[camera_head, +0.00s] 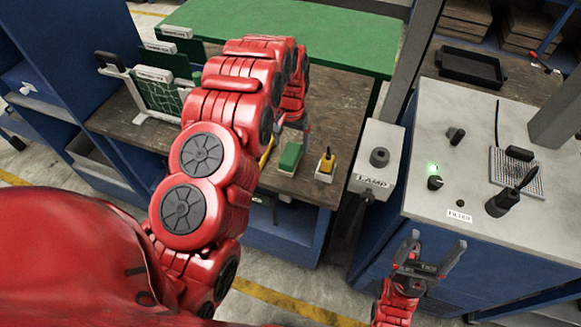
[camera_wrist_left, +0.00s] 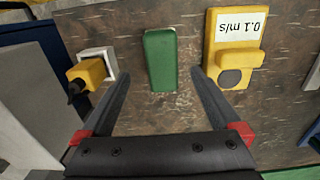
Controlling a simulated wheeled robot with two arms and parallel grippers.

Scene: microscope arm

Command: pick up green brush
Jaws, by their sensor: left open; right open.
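The green brush (camera_head: 290,157) lies on the brown workbench near its front edge, just below my left gripper (camera_head: 293,128) in the head view. In the left wrist view the brush is a green block (camera_wrist_left: 160,60) lying between the lines of the two fingers. My left gripper (camera_wrist_left: 162,72) is open and empty, its fingertips on either side of the brush's near part in the picture. Contact cannot be told. My right gripper (camera_head: 438,240) is open and empty, in front of the grey control cabinet.
A yellow tool on a white base (camera_head: 327,163) stands right of the brush. A yellow device labelled 0.1 m/s (camera_wrist_left: 236,45) lies on its other side. A lamp box (camera_head: 377,160) and the grey cabinet (camera_head: 430,120) stand to the right. A green rack (camera_head: 155,92) stands left.

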